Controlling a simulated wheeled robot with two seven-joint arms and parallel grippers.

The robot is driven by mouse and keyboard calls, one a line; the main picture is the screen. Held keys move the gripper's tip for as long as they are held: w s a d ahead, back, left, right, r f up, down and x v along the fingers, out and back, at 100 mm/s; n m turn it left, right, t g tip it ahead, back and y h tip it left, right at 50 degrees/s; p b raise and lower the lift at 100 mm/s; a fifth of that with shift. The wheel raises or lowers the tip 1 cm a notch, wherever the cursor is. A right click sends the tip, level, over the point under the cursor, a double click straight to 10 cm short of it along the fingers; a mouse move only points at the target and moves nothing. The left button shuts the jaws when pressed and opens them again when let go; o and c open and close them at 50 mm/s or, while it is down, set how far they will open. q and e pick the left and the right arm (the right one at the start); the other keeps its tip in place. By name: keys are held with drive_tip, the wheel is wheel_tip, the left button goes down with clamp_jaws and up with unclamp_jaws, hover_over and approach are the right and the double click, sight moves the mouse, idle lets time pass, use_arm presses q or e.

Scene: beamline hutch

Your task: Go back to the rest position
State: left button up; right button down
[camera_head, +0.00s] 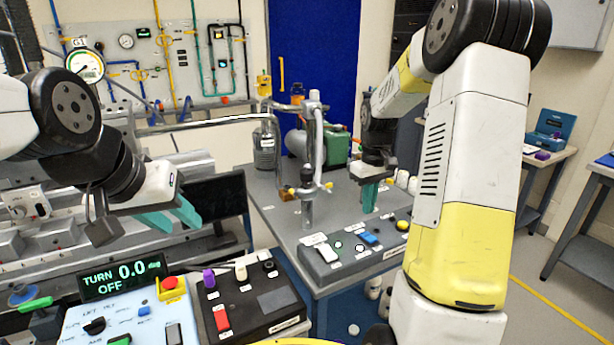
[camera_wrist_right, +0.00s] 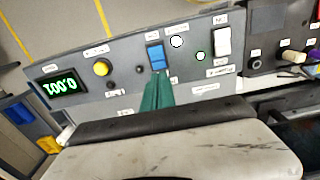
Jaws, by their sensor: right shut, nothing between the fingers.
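My left gripper (camera_head: 172,218) hangs at the left in the head view, its two teal fingers apart with nothing between them. My right gripper (camera_head: 369,205) points down over the grey control box (camera_head: 340,262) in the middle of the head view. Its teal fingers are together and empty. In the right wrist view the shut fingers (camera_wrist_right: 157,85) end close to a blue rocker switch (camera_wrist_right: 156,57) on that box. I cannot tell whether they touch it. The blue switch also shows in the head view (camera_head: 369,238).
A black switch box (camera_head: 262,300) and a panel with a "TURN OFF 0.0" display (camera_head: 123,277) stand in front. A metal post with pipes (camera_head: 307,165) rises left of my right gripper. A dark monitor (camera_head: 215,200) is beside my left gripper. Open floor lies at the right.

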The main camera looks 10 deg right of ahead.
drive_tip(key=s+a+r+m+t, duration=0.1)
drive_tip(key=s+a+r+t, duration=0.1)
drive_tip(key=s+a+r, duration=0.2)
drive_tip(key=s+a+r+m+t+y, duration=0.1)
drive_tip(key=s+a+r, duration=0.3)
drive_tip(key=s, duration=0.7)
drive_tip(key=s+a+r+m+t+y, duration=0.1)
drive_tip(key=s+a+r+t, duration=0.2)
drive_tip(key=s+r, duration=0.4)
drive_tip(key=shift+s+a, duration=0.45)
drive_tip(key=shift+a, duration=0.35)
drive_tip(key=shift+r, duration=0.1)
